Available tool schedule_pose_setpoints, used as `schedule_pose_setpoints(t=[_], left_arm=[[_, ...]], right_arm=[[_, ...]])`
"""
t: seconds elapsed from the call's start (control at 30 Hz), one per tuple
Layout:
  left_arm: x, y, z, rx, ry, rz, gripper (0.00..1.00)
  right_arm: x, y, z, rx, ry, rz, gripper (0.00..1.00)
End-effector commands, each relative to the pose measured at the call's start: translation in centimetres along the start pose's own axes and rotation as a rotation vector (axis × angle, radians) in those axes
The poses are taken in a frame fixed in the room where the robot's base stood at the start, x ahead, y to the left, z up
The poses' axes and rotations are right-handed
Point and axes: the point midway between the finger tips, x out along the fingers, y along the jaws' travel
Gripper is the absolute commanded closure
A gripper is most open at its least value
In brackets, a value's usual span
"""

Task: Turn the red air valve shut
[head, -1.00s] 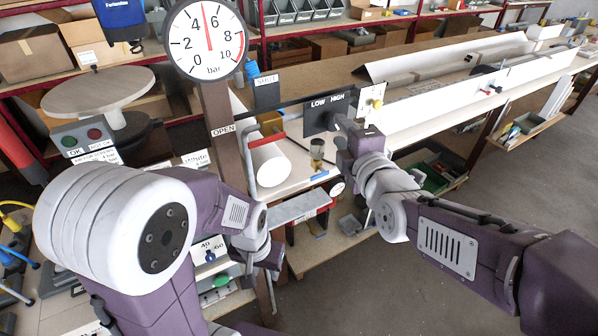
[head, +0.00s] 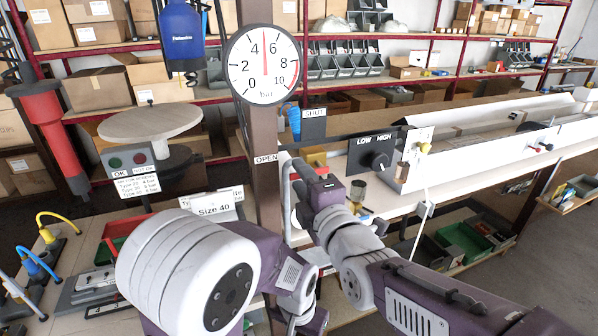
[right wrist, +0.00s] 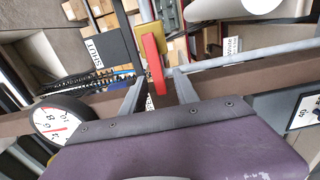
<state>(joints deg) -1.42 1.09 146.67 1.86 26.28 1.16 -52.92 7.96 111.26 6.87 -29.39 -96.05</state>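The red air valve lever (right wrist: 153,65) shows in the right wrist view, with a yellow part behind it. My right gripper (right wrist: 159,72) is open, its two grey fingers apart on either side of the lever. I cannot tell whether either finger touches it. The SHUT label also shows in the right wrist view (right wrist: 98,53). My left gripper (head: 291,322) is low at the bottom edge, its fingers unclear.
A round pressure gauge (head: 263,65) on the brown post (head: 264,190) reads about 5 bar. A black LOW/HIGH knob panel (head: 374,152) is right of my right gripper. A long white profile (head: 480,155) lies on the bench. A round turntable (head: 152,123) stands at left.

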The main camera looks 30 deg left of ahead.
Motion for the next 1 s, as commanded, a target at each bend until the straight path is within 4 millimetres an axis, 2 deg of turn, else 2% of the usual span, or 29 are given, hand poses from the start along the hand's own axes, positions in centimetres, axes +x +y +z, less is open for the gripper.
schedule_pose_setpoints(t=[0.13, 0.4, 0.53, 1.0], left_arm=[[-0.4, 0.0, 0.0, 0.000, 0.000, 0.000, 0.64], [-0.3, 0.0, 0.0, 0.000, 0.000, 0.000, 0.64], [-0.3, 0.0, 0.0, 0.000, 0.000, 0.000, 0.64], [-0.3, 0.0, 0.0, 0.000, 0.000, 0.000, 0.64]], right_arm=[[1.5, 0.1, 0.0, 0.000, -0.001, 0.000, 0.64], [1.7, 0.0, 0.1, 0.001, -0.001, 0.000, 0.64], [1.7, 0.0, 0.1, 0.001, -0.001, 0.000, 1.00], [1.6, -0.1, 0.1, 0.000, -0.001, -0.001, 1.00]])
